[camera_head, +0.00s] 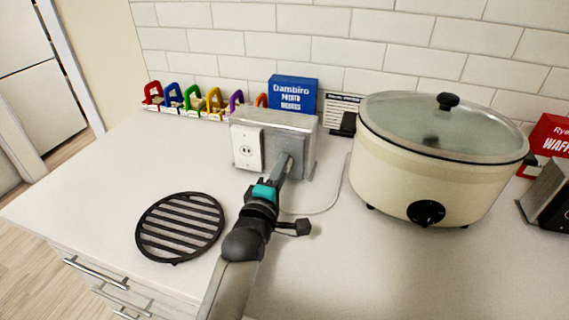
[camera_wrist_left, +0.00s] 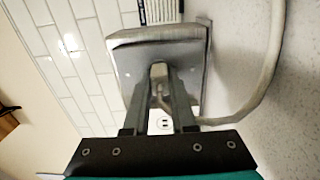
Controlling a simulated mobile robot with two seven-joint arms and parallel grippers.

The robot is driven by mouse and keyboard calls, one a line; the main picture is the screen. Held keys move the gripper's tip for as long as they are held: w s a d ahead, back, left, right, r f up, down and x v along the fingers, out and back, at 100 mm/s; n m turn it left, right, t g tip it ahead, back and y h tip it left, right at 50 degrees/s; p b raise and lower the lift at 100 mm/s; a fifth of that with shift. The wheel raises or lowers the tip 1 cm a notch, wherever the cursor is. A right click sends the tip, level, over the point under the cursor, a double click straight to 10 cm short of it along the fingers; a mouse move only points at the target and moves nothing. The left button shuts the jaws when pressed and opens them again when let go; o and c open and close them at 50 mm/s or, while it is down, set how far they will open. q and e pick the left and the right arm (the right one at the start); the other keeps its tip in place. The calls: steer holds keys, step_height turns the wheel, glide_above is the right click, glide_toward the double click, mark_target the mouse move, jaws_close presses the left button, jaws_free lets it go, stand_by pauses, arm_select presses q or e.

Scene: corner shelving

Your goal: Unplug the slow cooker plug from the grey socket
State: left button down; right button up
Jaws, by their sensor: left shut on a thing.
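The grey socket (camera_head: 308,142) is on the front right of a metal-topped box on the counter, beside a white socket (camera_head: 247,149). My left gripper (camera_head: 287,163) reaches to the front of the grey socket, and its fingers look closed on the plug. In the left wrist view the fingertips (camera_wrist_left: 159,72) lie against the grey face (camera_wrist_left: 130,66), with the small plug (camera_wrist_left: 160,93) between them, mostly hidden. I cannot tell how deep the plug sits. The cream slow cooker (camera_head: 430,176) stands to the right, and its pale cord (camera_head: 336,198) curves along the counter to the box.
A black round grill trivet (camera_head: 180,227) lies on the counter at left. Coloured padlock-like items (camera_head: 190,98), a blue box (camera_head: 291,92) and a black-and-white card (camera_head: 340,107) stand along the tiled wall. A red box (camera_head: 551,137) is at far right.

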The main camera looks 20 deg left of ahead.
arm_select(q)
steer(key=shift+s, duration=0.1)
stand_by(0.4)
steer(key=shift+s, duration=0.1)
steer(key=shift+s+a+p, duration=0.1)
steer(key=shift+s+p, duration=1.75)
steer(key=shift+s, duration=0.95)
steer(key=s, duration=0.1)
steer(key=s+r, duration=0.1)
steer(key=s, duration=0.1)
steer(key=s+r, duration=0.1)
steer(key=s, duration=0.1)
steer(key=shift+s, duration=0.25)
steer(key=s+r, duration=0.5)
steer(key=s, duration=0.2)
steer(key=shift+s+a+r+y, duration=0.25)
steer(key=shift+s+r+y, duration=0.05)
steer(key=shift+w, duration=0.1)
